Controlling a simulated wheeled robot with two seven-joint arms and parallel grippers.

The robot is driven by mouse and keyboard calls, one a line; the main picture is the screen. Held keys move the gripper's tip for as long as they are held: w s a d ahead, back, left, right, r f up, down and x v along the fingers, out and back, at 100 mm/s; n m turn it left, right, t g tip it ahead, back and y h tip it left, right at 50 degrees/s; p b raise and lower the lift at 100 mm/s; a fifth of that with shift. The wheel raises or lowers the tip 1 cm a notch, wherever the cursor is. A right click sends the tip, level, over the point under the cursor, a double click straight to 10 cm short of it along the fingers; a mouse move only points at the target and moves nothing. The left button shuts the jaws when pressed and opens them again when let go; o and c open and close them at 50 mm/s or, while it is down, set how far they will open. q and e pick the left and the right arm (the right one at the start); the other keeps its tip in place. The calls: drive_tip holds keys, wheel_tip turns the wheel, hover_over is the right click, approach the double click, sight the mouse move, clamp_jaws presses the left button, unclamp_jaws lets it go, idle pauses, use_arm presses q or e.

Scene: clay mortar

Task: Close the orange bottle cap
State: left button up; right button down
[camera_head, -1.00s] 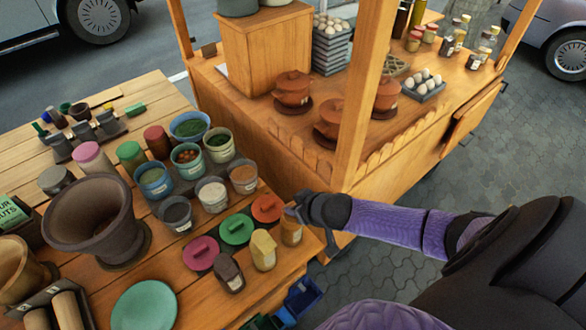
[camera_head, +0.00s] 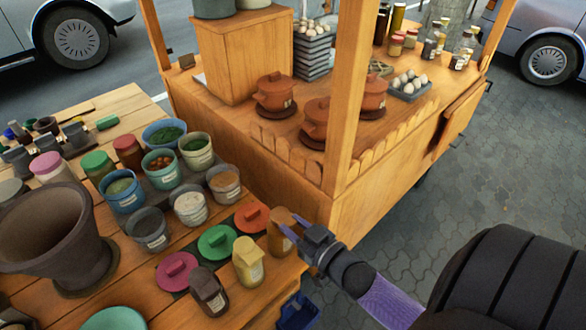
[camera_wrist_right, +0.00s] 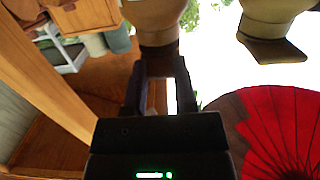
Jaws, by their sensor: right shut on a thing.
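The orange bottle (camera_head: 278,240) stands near the right corner of the wooden table, beside the yellow bottle (camera_head: 248,264). My right gripper (camera_head: 289,229) comes in from the right, its fingers at the bottle's upper part. In the right wrist view, which looks upside down, the orange bottle (camera_wrist_right: 158,22) hangs from the top edge. Its darker cap end (camera_wrist_right: 159,58) lies between the tips of my right gripper (camera_wrist_right: 160,74), which is shut on it. The fingers partly hide the cap, so I cannot tell how far it is closed. My left gripper is out of view.
A wooden stall post (camera_head: 345,100) rises behind my gripper. Open pavement (camera_head: 480,190) lies to the right.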

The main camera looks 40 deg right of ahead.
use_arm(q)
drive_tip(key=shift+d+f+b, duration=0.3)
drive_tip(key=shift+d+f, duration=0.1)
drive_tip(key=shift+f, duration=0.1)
use_arm(e)
drive_tip(key=shift+f+t, duration=0.2)
drive_tip(key=shift+t, duration=0.1)
drive_tip(key=c, duration=0.6)
unclamp_jaws()
drive_tip(key=shift+o, duration=1)
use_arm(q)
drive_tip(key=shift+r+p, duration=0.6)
use_arm(e)
drive_tip(key=s, duration=1)
drive_tip(key=shift+d+r, duration=0.2)
drive_tip(key=shift+d, duration=0.2)
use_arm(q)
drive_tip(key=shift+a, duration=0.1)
use_arm(e)
drive_tip(key=shift+f, duration=0.1)
